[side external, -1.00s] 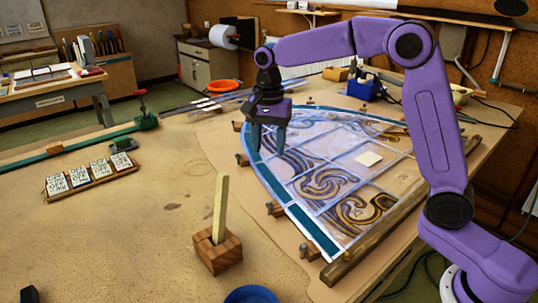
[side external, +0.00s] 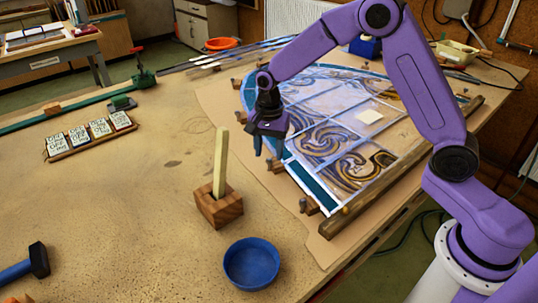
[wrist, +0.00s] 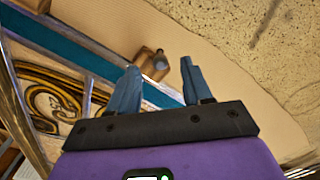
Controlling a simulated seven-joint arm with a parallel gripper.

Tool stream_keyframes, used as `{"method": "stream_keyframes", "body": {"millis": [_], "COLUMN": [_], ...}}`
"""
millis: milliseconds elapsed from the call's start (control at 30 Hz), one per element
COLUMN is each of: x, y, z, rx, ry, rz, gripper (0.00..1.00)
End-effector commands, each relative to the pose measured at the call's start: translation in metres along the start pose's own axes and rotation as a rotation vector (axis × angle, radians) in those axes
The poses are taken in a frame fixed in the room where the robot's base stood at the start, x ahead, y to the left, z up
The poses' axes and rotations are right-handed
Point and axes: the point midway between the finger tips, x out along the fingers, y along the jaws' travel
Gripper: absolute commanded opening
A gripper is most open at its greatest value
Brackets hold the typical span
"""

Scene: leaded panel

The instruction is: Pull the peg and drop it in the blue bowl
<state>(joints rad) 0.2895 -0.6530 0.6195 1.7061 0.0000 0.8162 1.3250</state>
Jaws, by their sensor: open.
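The peg (side external: 220,160) is a pale upright wooden stick, standing in a small brown wooden block (side external: 219,208) on the bench. The blue bowl (side external: 251,263) stands in front of the block and a little to its right, and its visible inside looks empty. My gripper (side external: 268,153) is open and empty, pointing down near the leaded panel's left edge, to the right of the peg and apart from it. In the wrist view its two blue-grey fingers (wrist: 155,90) are spread apart. The peg and bowl do not show clearly in the wrist view.
The leaded panel (side external: 335,125) lies right of the block, with small wooden blocks and pins along its edge. A hammer (side external: 30,264) lies at front left. A rack of labelled cards (side external: 90,138) sits at left. The bench between rack and peg is clear.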

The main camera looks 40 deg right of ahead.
Motion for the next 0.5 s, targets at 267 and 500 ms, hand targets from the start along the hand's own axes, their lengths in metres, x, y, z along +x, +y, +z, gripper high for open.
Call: {"method": "stream_keyframes", "body": {"millis": [267, 500], "x": [0.021, 0.023], "y": [0.000, 0.000], "z": [0.000, 0.000], "rx": [-0.001, -0.001], "ry": [0.000, 0.000], "rz": [0.001, 0.000], "gripper": [0.49, 0.49]}}
